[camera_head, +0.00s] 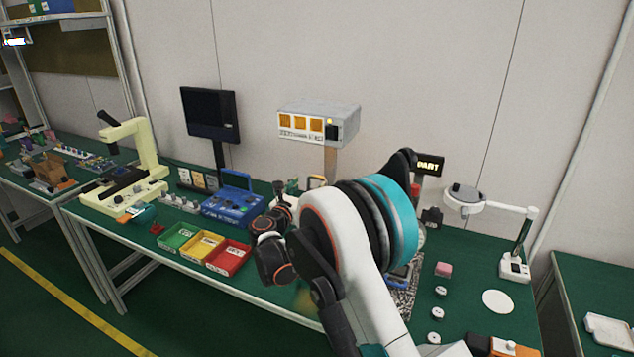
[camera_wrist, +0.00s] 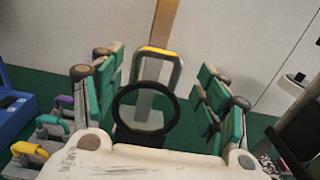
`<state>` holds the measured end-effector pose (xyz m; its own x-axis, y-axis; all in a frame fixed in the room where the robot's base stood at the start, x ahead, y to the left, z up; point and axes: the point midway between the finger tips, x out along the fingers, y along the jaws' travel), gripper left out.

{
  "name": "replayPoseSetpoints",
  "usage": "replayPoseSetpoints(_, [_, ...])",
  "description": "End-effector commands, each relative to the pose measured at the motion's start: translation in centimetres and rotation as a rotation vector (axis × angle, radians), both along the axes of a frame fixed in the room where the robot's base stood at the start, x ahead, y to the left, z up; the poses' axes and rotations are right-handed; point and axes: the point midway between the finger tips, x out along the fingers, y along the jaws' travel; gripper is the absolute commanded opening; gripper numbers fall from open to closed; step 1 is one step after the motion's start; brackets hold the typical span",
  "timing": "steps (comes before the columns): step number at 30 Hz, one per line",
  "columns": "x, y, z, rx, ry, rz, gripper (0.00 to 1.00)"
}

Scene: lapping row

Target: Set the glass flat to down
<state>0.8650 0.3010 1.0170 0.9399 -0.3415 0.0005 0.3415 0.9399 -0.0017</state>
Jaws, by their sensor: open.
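In the wrist view, a dark round ring (camera_wrist: 143,112) stands upright between my fingers; I take it to be the glass flat's frame, and I cannot make out the glass. A grey upright handle with a yellow top (camera_wrist: 158,52) rises right behind it, and I cannot tell whether the two are joined. My gripper (camera_wrist: 165,78) is open, with green-padded fingers to the left and right of the ring and handle, apart from both. In the head view the handle's yellow top (camera_head: 316,178) just shows behind my arm, which hides most of that spot.
Smaller handles with yellow (camera_wrist: 30,150), teal (camera_wrist: 52,122) and purple tops stand left of my gripper. A blue box (camera_head: 233,200) and green, yellow and red trays (camera_head: 228,257) lie left on the green bench. A lamp-like magnifier (camera_head: 466,200) stands right.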

Motion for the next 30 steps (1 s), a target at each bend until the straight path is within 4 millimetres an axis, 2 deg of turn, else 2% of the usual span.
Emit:
replayPoseSetpoints(1, [1.1, -0.5, -0.2, 0.000, 0.000, -0.002, 0.68])
replayPoseSetpoints(6, [4.0, -1.5, -0.2, 0.001, 0.000, -0.002, 0.68])
replayPoseSetpoints(12, [6.4, -2.4, -0.1, 0.001, 0.001, -0.001, 0.68])
replayPoseSetpoints(17, [7.1, -2.6, 0.0, 0.001, 0.001, 0.000, 0.68])
replayPoseSetpoints(25, [7.2, -2.6, 0.0, 0.001, 0.001, 0.000, 0.68])
replayPoseSetpoints(26, [7.2, -2.6, 0.0, 0.001, 0.001, 0.000, 0.64])
replayPoseSetpoints(30, [7.2, -2.7, 0.0, 0.001, 0.001, 0.000, 0.32])
